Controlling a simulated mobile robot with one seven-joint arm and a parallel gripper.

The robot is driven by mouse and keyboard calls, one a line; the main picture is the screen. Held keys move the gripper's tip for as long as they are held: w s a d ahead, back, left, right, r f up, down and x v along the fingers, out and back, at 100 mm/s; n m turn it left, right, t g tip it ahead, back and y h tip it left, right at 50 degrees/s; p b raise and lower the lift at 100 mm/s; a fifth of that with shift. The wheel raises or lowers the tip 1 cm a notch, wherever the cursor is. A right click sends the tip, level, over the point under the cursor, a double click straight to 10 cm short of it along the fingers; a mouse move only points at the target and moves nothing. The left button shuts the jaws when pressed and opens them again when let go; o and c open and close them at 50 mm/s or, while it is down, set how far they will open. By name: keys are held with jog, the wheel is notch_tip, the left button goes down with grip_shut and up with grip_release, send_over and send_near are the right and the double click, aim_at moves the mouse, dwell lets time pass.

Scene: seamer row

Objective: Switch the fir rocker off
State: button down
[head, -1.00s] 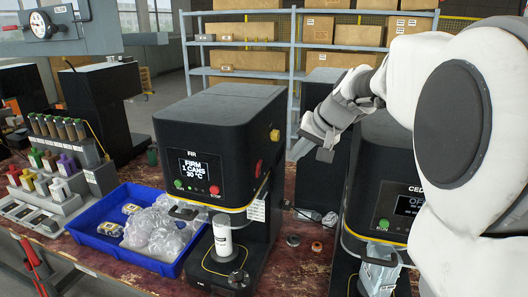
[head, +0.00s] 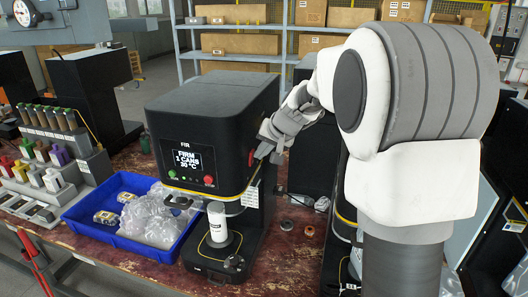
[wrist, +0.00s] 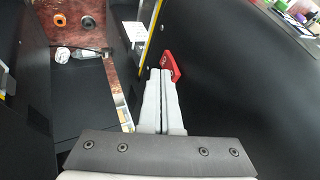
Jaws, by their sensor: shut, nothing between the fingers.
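The black machine marked FIR (head: 205,125) stands at the middle of the bench in the head view. In the wrist view the red rocker (wrist: 172,66) stands out from the black side wall, just past the fingertips. My gripper (wrist: 160,71) is shut and empty, its tips close beside the rocker. I cannot tell whether they touch. In the head view my gripper (head: 262,150) is at the machine's right side.
A white can (head: 217,222) stands on the machine's lower plate. A blue crate (head: 130,240) with clear bags is to its left, beside a bottle rack (head: 60,150). Small round pieces (head: 287,225) lie on the bench to its right. Another dark machine stands close on the right, partly behind my arm.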

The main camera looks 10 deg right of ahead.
jog(key=shift+w+a+r, duration=0.15)
jog(key=shift+a, duration=0.15)
jog(key=shift+r, duration=0.1)
jog(key=shift+r+p, duration=0.45)
jog(key=shift+r, duration=0.3)
jog(key=shift+d, duration=0.15)
